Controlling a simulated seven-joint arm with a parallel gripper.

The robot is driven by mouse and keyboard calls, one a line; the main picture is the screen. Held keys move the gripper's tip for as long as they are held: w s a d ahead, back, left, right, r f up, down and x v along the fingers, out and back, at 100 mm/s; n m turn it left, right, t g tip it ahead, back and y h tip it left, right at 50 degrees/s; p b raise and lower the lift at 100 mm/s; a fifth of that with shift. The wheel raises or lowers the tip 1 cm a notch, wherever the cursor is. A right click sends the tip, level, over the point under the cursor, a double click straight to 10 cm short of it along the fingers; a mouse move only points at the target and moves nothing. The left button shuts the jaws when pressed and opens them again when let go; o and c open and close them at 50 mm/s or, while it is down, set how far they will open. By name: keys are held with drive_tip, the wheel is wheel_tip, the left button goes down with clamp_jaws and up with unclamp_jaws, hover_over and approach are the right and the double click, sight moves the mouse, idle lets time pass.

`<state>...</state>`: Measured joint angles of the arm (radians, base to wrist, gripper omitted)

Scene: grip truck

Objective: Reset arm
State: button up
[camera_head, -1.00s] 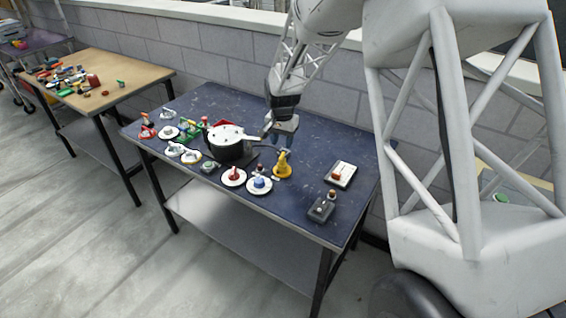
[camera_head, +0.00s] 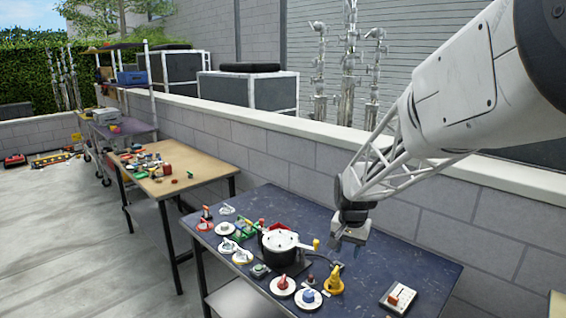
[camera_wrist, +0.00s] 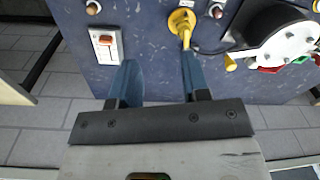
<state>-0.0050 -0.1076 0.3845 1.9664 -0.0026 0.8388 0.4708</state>
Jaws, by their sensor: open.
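My gripper (camera_head: 349,243) is over the back part of the dark blue table (camera_head: 420,262), to the right of the black pot-like device with a white top (camera_head: 281,247). In the wrist view my gripper (camera_wrist: 158,75) shows two blue fingers spread apart with nothing between them. The yellow-handled device (camera_wrist: 184,24) is just beyond the right finger, apart from it as far as I can tell. The white box with a red switch (camera_wrist: 106,45) lies to the left of the left finger.
Several round white-based knobs (camera_head: 308,298) stand along the table's front. A tan table (camera_head: 205,172) with small coloured parts is further left. A low block wall (camera_head: 330,165) runs behind the tables. The table's right back part is bare.

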drive_tip(key=s+r+n+t, duration=0.1)
drive_tip(key=s+r, duration=0.3)
drive_tip(key=s, duration=1.3)
drive_tip(key=s+r+n+t, duration=0.1)
drive_tip(key=s+r+n, duration=0.3)
drive_tip(key=s, duration=1.2)
drive_tip(key=shift+s+d+r, duration=0.35)
drive_tip(key=shift+r, duration=0.4)
